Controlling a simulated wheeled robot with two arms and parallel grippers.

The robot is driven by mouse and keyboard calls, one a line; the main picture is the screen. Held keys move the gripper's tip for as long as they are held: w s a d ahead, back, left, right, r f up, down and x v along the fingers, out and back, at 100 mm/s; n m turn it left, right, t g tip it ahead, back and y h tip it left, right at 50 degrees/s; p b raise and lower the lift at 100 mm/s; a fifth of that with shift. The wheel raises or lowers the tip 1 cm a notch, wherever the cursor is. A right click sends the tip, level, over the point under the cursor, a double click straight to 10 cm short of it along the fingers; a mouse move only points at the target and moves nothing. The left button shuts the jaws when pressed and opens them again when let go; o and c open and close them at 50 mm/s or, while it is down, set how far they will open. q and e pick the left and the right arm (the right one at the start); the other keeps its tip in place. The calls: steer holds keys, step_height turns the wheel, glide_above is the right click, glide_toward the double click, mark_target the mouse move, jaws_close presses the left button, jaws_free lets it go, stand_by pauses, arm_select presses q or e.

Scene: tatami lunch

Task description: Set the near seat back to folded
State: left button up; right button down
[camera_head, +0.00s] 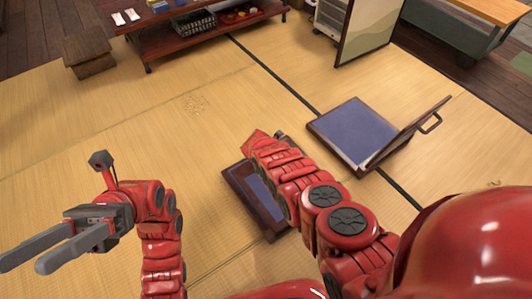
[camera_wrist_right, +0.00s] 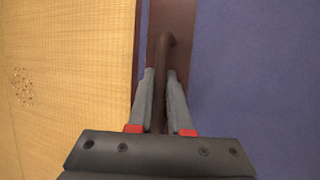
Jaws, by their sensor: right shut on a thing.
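The near seat (camera_head: 241,198) is a dark brown frame with a blue pad, low on the tatami and partly hidden behind my right arm. I cannot tell the angle of its back. In the right wrist view, my right gripper (camera_wrist_right: 161,78) is shut on the seat's dark brown handle (camera_wrist_right: 165,48), with the brown frame edge and blue pad (camera_wrist_right: 240,80) beyond. In the head view my right gripper is hidden by its arm. My left gripper (camera_head: 24,264) is open and empty, at the left, apart from the seat.
Another seat (camera_head: 352,130) with a blue pad and a raised, handled back (camera_head: 405,132) stands to the right. A low red-brown table (camera_head: 190,35) and a small wooden stool (camera_head: 88,55) are at the back left. A panel (camera_head: 368,30) stands at the back.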

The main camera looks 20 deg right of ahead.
arm_select(q)
steer(key=shift+s+a+r+m+t+y, duration=0.2)
steer(key=shift+s+a+m+t+y, duration=0.55)
steer(key=shift+s+t, duration=0.4)
arm_select(e)
steer(key=shift+s+f, duration=0.15)
steer(key=shift+f, duration=0.3)
arm_select(q)
steer(key=shift+w, duration=0.1)
arm_select(e)
steer(key=c, duration=0.8)
jaws_free()
steer(key=shift+c, duration=0.2)
